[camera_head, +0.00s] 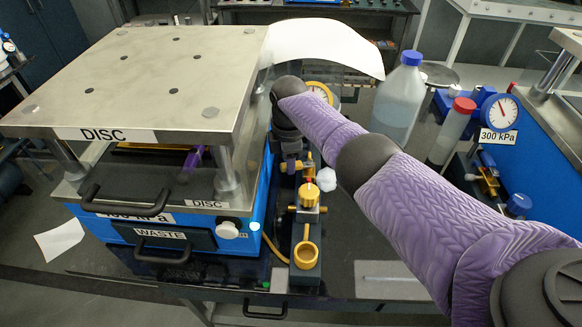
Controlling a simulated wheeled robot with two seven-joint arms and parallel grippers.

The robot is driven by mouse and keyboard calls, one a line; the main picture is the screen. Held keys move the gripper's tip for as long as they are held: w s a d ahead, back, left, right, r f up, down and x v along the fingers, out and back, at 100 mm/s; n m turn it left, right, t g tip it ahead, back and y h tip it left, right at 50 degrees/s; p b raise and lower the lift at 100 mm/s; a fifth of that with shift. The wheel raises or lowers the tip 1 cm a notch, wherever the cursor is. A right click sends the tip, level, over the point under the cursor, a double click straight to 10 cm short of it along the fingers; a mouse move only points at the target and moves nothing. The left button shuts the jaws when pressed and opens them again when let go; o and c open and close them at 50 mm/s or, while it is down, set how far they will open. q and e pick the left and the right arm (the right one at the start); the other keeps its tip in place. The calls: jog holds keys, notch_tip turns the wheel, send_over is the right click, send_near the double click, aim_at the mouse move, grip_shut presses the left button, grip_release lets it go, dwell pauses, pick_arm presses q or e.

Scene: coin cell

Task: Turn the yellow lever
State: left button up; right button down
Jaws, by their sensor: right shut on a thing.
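A yellow knob with a red part (308,196) stands nearer on the same row. A yellow ring (306,256) is at the front end. My left gripper is not in view.
The press has a steel top plate (150,75) marked DISC and a WASTE drawer (162,238). A gauge (321,93) is partly hidden behind my arm. A blue-capped bottle (400,100) and a red-capped tube (452,132) stand beyond the arm.

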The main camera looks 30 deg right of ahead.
jog(key=shift+w+d+f+m+b, duration=0.15)
jog(key=shift+w+m+b, duration=0.25)
jog(key=shift+m+b, duration=0.45)
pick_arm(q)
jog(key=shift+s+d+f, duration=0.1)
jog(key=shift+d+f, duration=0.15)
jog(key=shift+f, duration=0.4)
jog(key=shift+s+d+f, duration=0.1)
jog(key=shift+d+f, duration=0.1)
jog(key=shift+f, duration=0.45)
pick_arm(e)
jog(key=shift+w+d+m, duration=0.1)
jog(key=shift+w+m, duration=0.1)
jog(key=shift+m, duration=0.55)
jog(key=shift+r, duration=0.2)
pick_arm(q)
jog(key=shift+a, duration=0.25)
pick_arm(e)
jog(key=shift+c, duration=2.4)
grip_release()
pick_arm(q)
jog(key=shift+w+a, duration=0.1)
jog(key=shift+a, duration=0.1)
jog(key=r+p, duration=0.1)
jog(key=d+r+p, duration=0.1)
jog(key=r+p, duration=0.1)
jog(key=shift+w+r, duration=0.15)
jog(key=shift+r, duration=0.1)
pick_arm(e)
notch_tip(320, 180, up, 10)
